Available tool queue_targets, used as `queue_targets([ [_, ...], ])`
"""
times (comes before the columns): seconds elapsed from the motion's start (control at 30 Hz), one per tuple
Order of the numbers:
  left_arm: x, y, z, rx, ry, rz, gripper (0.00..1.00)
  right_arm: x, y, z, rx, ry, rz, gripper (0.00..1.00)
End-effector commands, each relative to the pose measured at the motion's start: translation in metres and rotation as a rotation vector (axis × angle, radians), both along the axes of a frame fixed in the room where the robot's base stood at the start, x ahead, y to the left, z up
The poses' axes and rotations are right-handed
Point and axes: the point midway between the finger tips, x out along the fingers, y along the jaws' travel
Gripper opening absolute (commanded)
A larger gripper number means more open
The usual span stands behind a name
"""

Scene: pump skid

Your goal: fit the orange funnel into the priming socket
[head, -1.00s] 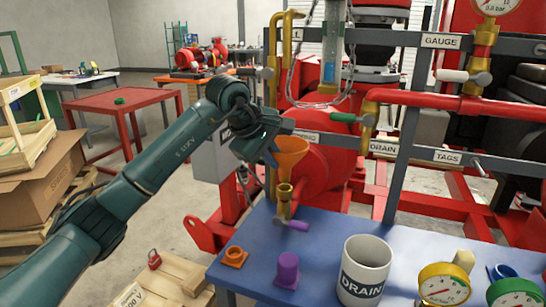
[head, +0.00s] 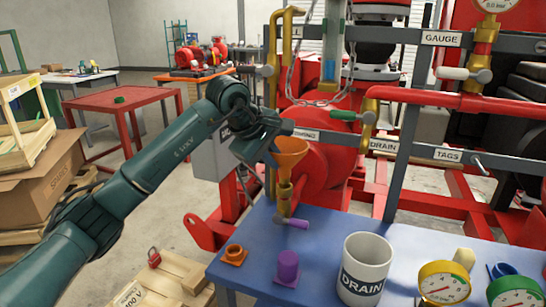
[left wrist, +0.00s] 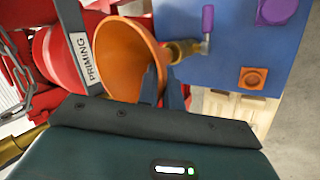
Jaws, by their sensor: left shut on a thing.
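The orange funnel (head: 291,151) is upright, wide mouth up, at the end of my left arm in the head view. My left gripper (head: 274,155) is shut on the funnel's side. The brass priming socket (head: 284,192) stands directly below the funnel, with a purple-handled valve (head: 297,223) at its foot. The funnel's lower end meets the socket's top in the head view; how deep it sits I cannot tell. In the left wrist view the funnel (left wrist: 130,60) fills the upper middle, with the brass fitting (left wrist: 183,50) beyond it. My right gripper is not in view.
The blue bench (head: 330,235) holds an orange square fitting (head: 235,255), a purple plug (head: 287,267), a white DRAIN mug (head: 365,270) and gauges (head: 445,283). The PRIMING rail and brass pipe (head: 270,100) stand close beside the gripper. A chain hangs above the funnel.

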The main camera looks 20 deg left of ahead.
Motion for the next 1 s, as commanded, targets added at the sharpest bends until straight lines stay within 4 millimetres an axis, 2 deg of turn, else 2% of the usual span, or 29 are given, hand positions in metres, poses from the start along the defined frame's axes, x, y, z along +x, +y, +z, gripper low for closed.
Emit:
queue_targets([
  [1.0,0.0,0.0,-0.023,0.001,0.0,-0.001,0.0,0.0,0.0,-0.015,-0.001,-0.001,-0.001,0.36],
])
